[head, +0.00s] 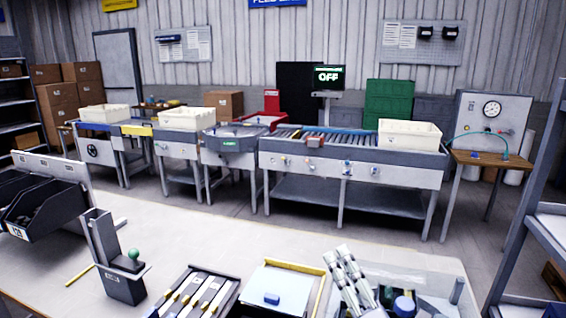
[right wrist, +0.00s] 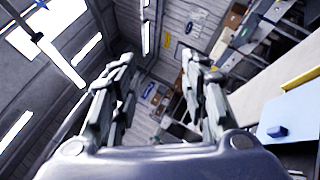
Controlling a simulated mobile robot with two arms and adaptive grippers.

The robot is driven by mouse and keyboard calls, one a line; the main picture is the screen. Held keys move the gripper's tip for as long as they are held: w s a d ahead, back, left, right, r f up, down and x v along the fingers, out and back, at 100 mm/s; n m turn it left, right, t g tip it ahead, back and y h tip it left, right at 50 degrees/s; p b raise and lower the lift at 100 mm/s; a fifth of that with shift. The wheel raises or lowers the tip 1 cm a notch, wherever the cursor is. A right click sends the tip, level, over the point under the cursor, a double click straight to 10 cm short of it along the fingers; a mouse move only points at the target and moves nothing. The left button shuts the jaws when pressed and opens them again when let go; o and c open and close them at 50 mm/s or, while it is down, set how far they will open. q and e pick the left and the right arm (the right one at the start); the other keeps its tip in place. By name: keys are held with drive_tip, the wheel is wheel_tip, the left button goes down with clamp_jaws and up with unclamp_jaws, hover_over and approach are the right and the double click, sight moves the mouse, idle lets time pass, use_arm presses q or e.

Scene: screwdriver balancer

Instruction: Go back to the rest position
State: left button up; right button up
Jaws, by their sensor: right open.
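My right gripper (head: 341,258) shows at the lower middle right of the head view, its pale jointed fingers pointing up. It is in front of a clear bin (head: 440,272) and beside a pale-lidded box (head: 285,287) with a blue knob. In the right wrist view the two fingers of the gripper (right wrist: 160,62) stand apart with nothing between them. That view looks up past them to the ceiling lights and wall. My left gripper is not in view. No screwdriver can be made out.
A grey holder with a green knob (head: 134,254) stands on the white bench (head: 200,240). Black bins (head: 45,205) are at left; a tray with white bars (head: 195,293) is in front. Shelving (head: 538,170) rises at right. The bench's middle is clear.

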drive_tip(key=s+d+f+m+g+h, duration=0.4)
drive_tip(key=d+f+m+h, duration=0.1)
drive_tip(key=f+m, duration=0.45)
drive_tip(key=s+d+f+m+g+h, duration=0.35)
drive_tip(key=d+f+m, duration=0.25)
drive_tip(key=f+m, duration=0.3)
drive_tip(key=s+a+f+m+g, duration=0.1)
drive_tip(key=s+f+m+g, duration=0.2)
drive_tip(key=s+f+g, duration=0.5)
drive_tip(key=s+a+f+m+g, duration=0.15)
drive_tip(key=s+f+m, duration=0.3)
drive_tip(key=s, duration=0.75)
wheel_tip(320, 180, down, 26)
drive_tip(key=s+r+n+g, duration=0.1)
drive_tip(key=s, duration=0.1)
drive_tip(key=s+d+f+g, duration=0.1)
drive_tip(key=s+d+f, duration=0.1)
drive_tip(key=s+f, duration=0.6)
drive_tip(key=s+d+f, duration=0.1)
drive_tip(key=s+f, duration=0.8)
drive_tip(key=shift+d+f+g, duration=0.35)
drive_tip(key=shift+g, duration=0.05)
drive_tip(key=shift+y, duration=0.25)
